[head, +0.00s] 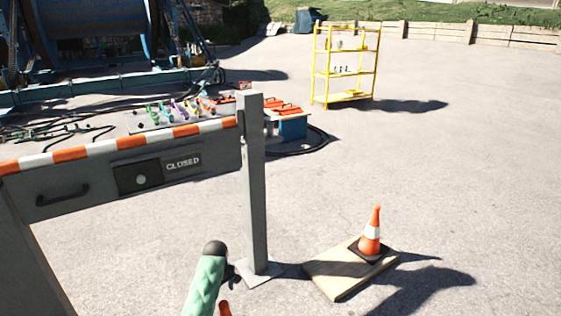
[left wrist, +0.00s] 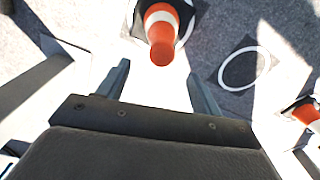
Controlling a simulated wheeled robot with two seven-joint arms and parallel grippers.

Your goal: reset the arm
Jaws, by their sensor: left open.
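My left gripper (left wrist: 158,72) shows in the left wrist view with its two fingers spread apart and nothing between them. An orange and white cone (left wrist: 162,25) is just beyond the fingertips, apart from them as far as I can see. In the head view I cannot make out the left gripper's fingers. A pale green patterned shape (head: 205,286) with a dark rounded end rises from the bottom edge there; I cannot tell what it is. My right gripper is in neither view.
A gate marked CLOSED (head: 215,153) with a grey post (head: 254,190) stands at the left. A cone (head: 371,232) stands on a wooden board (head: 330,273). A yellow shelf (head: 316,65) is farther back. A white ring (left wrist: 228,82) lies on the ground. Paving at the right is clear.

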